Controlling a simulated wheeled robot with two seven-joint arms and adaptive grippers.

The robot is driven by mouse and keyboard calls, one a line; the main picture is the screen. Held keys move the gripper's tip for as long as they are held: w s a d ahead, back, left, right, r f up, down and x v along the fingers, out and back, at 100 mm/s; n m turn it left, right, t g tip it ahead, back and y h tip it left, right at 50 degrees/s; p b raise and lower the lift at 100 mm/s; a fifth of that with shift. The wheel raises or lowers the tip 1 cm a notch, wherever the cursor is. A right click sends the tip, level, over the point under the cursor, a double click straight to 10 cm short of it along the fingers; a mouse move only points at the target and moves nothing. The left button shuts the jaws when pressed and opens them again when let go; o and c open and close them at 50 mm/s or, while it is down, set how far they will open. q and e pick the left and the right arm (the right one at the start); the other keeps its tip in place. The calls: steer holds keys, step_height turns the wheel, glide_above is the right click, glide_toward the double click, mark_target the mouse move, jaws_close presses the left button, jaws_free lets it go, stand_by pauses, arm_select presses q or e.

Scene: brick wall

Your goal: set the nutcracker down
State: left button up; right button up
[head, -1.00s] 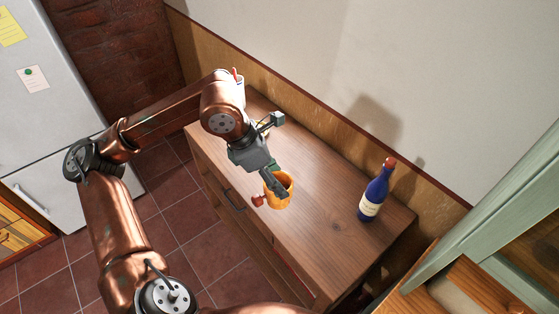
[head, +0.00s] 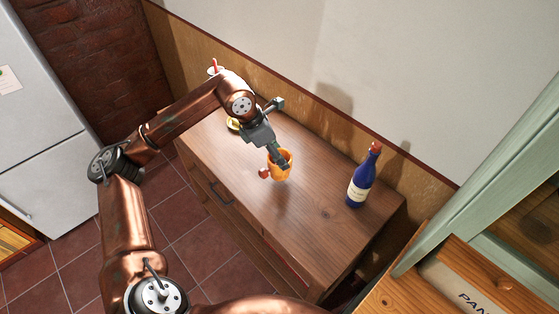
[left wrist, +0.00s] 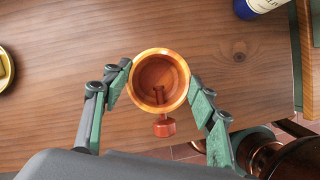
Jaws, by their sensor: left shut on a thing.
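The nutcracker (head: 284,175) is a small orange wooden cup with a red-brown screw handle on its side. In the left wrist view the nutcracker (left wrist: 161,53) shows its open top and the screw pointing toward the bottom of the picture. My left gripper (head: 281,160) is shut on it, with green-padded fingers on both sides of the cup. The gripper is over the wooden cabinet top (head: 320,215). I cannot tell whether the cup's base touches the wood. My right gripper is not in view.
A blue bottle with a red cap (head: 359,187) stands on the cabinet to the right. A yellow dish (head: 234,124) and a white cup with something red (head: 214,70) are toward the far left end. The wood between nutcracker and bottle is clear.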

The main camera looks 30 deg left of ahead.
arm_select(q)
steer(key=f, duration=0.4)
steer(key=shift+w+a, duration=0.1)
steer(key=shift+w, duration=0.2)
steer(key=shift+r, duration=0.1)
steer(key=shift+f+b, duration=0.2)
steer(key=shift+b, duration=0.15)
steer(key=o, duration=1.3)
steer(key=shift+s+a+r, duration=0.1)
steer(key=shift+r, duration=0.5)
steer(key=p+v, duration=0.1)
steer(key=v, duration=1)
steer(key=shift+p, duration=0.35)
